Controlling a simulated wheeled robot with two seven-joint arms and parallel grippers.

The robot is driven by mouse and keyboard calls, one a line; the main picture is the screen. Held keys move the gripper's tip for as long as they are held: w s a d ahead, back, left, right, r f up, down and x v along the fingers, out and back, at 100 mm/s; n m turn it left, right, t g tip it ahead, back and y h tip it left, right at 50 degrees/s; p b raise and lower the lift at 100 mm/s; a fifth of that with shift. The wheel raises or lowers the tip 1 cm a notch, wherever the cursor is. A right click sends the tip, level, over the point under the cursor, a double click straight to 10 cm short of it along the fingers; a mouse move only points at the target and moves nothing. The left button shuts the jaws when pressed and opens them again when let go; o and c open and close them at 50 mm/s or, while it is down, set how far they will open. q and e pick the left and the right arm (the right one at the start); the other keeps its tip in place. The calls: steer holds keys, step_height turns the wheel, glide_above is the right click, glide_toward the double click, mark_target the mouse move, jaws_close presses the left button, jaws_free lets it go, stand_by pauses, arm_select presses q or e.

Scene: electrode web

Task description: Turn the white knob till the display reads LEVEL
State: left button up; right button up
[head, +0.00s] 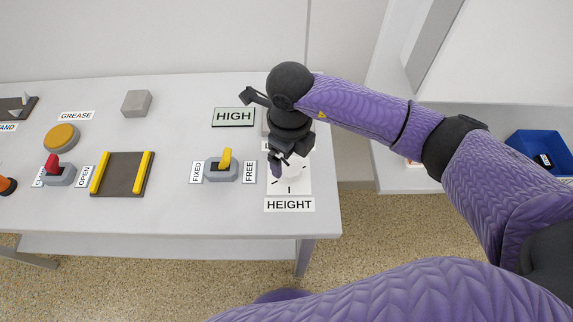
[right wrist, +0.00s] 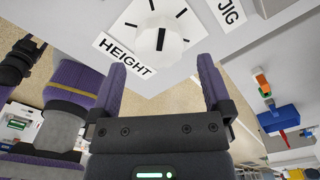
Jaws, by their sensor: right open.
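The display (head: 233,117) reads HIGH in the head view. The white knob (right wrist: 172,42) shows in the right wrist view, with a black pointer line, on a white dial plate with black tick marks. In the head view my right gripper (head: 277,167) is over the dial plate (head: 300,187) and largely hides the knob. In the right wrist view my right gripper (right wrist: 158,68) is open, its two purple fingers apart and the knob just beyond the tips, between their lines. Contact with the knob cannot be told. My left gripper is not seen in the head view.
A HEIGHT label (head: 289,205) lies in front of the dial near the table's right edge. A yellow-levered FIXED/FREE switch (head: 224,165) stands to the left. Farther left are a yellow-railed dark plate (head: 123,188), a red-levered switch (head: 58,174) and a yellow button (head: 62,137).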

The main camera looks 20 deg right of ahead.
mark_target(289, 166)
step_height(289, 166, down, 3)
steer(key=shift+f+b, duration=0.1)
steer(key=shift+b, duration=0.25)
steer(key=shift+f, duration=0.2)
steer(key=c, duration=1.2)
steer(key=shift+o, duration=0.2)
steer(key=shift+n, duration=1.2)
steer(key=shift+n+b, duration=0.35)
steer(key=shift+n, duration=0.25)
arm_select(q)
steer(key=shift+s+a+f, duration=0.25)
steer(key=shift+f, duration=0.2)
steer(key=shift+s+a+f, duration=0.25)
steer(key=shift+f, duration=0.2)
